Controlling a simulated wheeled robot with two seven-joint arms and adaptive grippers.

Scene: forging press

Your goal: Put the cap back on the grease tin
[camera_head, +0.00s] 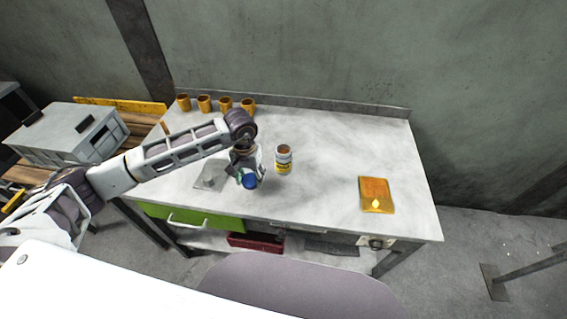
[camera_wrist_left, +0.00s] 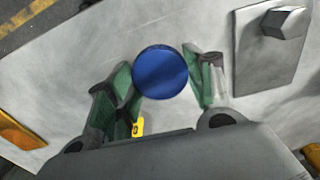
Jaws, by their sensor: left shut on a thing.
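The grease tin (camera_head: 283,161) stands upright on the grey-white bench, a small white tin with a yellow label and an open, brownish top. My left gripper (camera_head: 246,172) is just left of it and a little nearer the front edge, apart from it. It is shut on the round blue cap (camera_head: 250,181). In the left wrist view the cap (camera_wrist_left: 160,72) sits between the green-padded fingers (camera_wrist_left: 163,82), its flat face toward the camera. I cannot make out the tin clearly in that view. My right gripper is not in view.
Several orange cups (camera_head: 204,103) stand along the back left edge. A grey plate (camera_head: 211,175) lies left of my gripper; its knob shows in the wrist view (camera_wrist_left: 284,22). An orange-yellow booklet (camera_head: 376,195) lies at the right. The bench between tin and booklet is clear.

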